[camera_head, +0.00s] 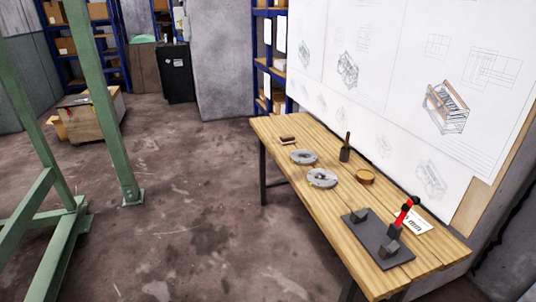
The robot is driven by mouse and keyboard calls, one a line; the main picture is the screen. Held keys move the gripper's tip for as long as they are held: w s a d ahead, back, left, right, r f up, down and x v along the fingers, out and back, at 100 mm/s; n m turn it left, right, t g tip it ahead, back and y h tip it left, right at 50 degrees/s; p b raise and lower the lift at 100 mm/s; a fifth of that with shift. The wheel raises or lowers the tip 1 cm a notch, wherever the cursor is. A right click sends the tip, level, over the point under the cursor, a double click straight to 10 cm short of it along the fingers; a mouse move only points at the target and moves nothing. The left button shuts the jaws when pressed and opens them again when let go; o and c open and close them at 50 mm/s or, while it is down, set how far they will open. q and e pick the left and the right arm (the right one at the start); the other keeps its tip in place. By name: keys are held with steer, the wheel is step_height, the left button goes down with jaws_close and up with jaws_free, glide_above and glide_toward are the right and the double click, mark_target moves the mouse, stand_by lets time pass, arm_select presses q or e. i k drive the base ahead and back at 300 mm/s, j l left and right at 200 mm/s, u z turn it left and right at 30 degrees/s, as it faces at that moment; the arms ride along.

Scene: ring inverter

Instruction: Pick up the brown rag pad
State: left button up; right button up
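Two brown things lie on the wooden workbench (322,219). A small dark-brown flat piece (288,138) with a paler edge lies near the bench's far left end. A round tan-brown piece (365,177) lies near the bench's back edge, right of the middle. Both are small here, and I cannot tell for sure which is the brown rag pad. Neither of my grippers is in view.
Two grey metal rings (322,178) lie mid-bench. A dark block with an upright brown handle (346,148) stands behind them. A dark plate (390,258) with blocks and a red-handled tool (403,211) is at the near end. Green posts (100,100) stand left; the floor between is clear.

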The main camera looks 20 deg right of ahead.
mark_target(289, 138)
steer(key=i+j+u, duration=0.1)
steer(key=i+u, duration=0.3)
steer(key=i+l+u, duration=0.1)
steer(key=i+u, duration=0.3)
steer(key=i+l+u, duration=0.2)
steer(key=i+u, duration=0.2)
steer(key=i+j+u, duration=0.2)
steer(key=i, duration=0.35)
steer(key=i+u, duration=0.15)
steer(key=i, duration=0.45)
steer(key=j+z, duration=0.1)
steer(key=z, duration=3.5)
